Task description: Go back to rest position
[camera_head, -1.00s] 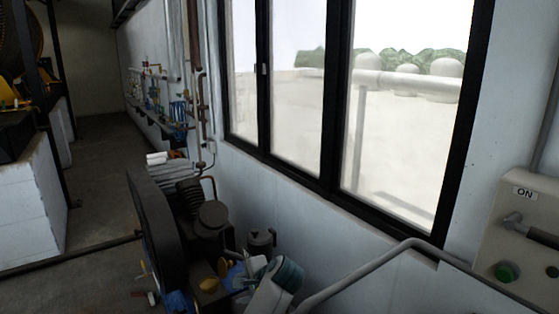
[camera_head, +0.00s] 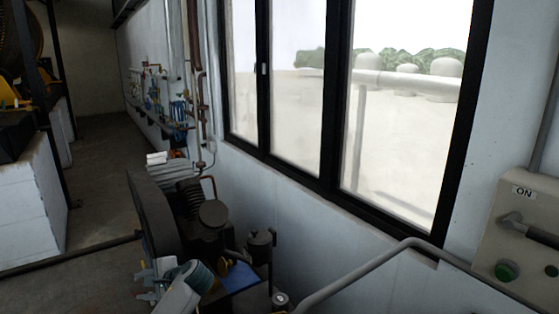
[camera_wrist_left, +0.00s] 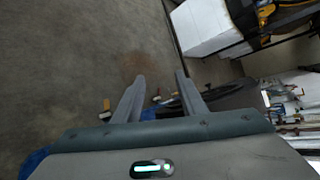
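My left gripper (camera_head: 142,283) is low in the head view, in front of the compressor, with its fingers pointing left. In the left wrist view its two fingers (camera_wrist_left: 160,78) stand apart with nothing between them, above a grey-brown floor (camera_wrist_left: 75,60). The gripper is open and empty. My right gripper is in neither view.
A compressor with a dark round guard (camera_head: 152,215) stands close behind my left gripper. A grey control box (camera_head: 513,240) marked ON, with a lever and a green button (camera_head: 506,270), is at the right. A grey handrail (camera_head: 350,276) runs below the window. Open floor (camera_head: 100,180) lies left.

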